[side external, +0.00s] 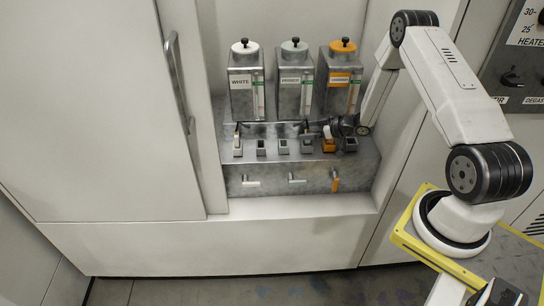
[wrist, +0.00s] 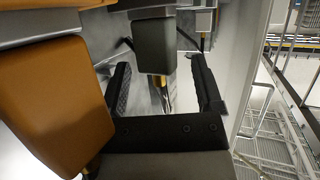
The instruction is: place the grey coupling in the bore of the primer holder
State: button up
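My gripper (side external: 338,127) is at the right end of the metal bench, just above the row of small blocks. In the wrist view my gripper (wrist: 160,78) has its two black fingers spread. A dark grey block (wrist: 155,45) shows between them, with gaps on both sides. It seems to be the dark block (side external: 350,146) at the row's right end; I cannot tell whether it is the grey coupling. An orange block (side external: 328,146) stands next to it and looms at left in the wrist view (wrist: 50,95). The primer holder's bore is not clearly identifiable; other grey blocks (side external: 283,147) stand further left.
Three metal tanks stand behind the row: a white-capped one (side external: 246,85), a grey-capped one (side external: 295,85) and an orange-capped one (side external: 339,85). Short handles, one orange (side external: 335,182), stick out of the bench front. A cabinet door (side external: 90,110) is at left.

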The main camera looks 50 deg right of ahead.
jog(key=shift+r, duration=0.15)
jog(key=s+d+r, duration=0.1)
jog(key=s+r, duration=0.3)
jog(key=r, duration=0.5)
jog(key=shift+s+d, duration=0.15)
jog(key=shift+d, duration=0.25)
dwell(0.6)
jog(key=a+r+m+g+h, duration=0.35)
jog(key=a+r+h, duration=0.25)
jog(key=a, duration=0.3)
jog(key=s+a+r+m+g, duration=0.1)
jog(key=s+a+g, duration=0.5)
jog(key=s+a, duration=0.8)
jog(key=shift+y, duration=0.3)
